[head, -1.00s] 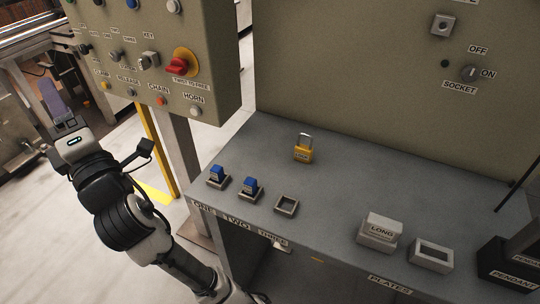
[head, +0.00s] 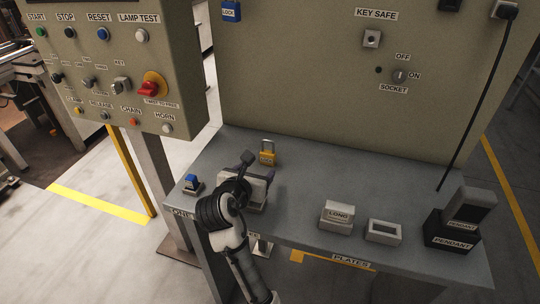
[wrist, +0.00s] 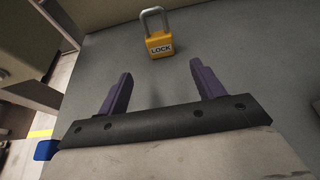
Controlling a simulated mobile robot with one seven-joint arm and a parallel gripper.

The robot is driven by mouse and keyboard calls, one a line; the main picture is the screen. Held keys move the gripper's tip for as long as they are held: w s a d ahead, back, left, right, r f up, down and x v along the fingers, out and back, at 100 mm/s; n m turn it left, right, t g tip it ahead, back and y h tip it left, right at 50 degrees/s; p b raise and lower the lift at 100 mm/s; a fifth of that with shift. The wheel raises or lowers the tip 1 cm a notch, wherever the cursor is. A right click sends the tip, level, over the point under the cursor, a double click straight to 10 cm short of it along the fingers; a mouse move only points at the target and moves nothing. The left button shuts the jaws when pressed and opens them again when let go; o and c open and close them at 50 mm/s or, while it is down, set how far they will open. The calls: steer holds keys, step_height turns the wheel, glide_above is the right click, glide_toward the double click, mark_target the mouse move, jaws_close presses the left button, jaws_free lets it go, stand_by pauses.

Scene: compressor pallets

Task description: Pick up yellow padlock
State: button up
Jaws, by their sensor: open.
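The yellow padlock (head: 267,158) stands upright on the grey bench top, with its silver shackle up, near the back panel. In the head view my gripper (head: 258,165) is low over the bench, just in front of the padlock, and partly hidden by my arm. The padlock is not touched, as far as the wrist view shows.
A blue block in a holder (head: 193,183) is left of my gripper. The LONG block (head: 337,215), an empty holder (head: 383,231) and the pendant (head: 470,206) are to the right. The control box (head: 120,70) overhangs at the left.

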mark_target(267, 159)
steer(key=x, duration=0.4)
steer(key=shift+w+d+p, duration=0.1)
steer(key=shift+w+p, duration=0.15)
steer(key=shift+p, duration=0.1)
steer(key=p+x, duration=0.2)
steer(key=x, duration=0.3)
steer(key=shift+d+r, duration=0.1)
steer(key=shift+r, duration=0.1)
steer(key=shift+w+f, duration=0.15)
steer(key=c, duration=1.1)
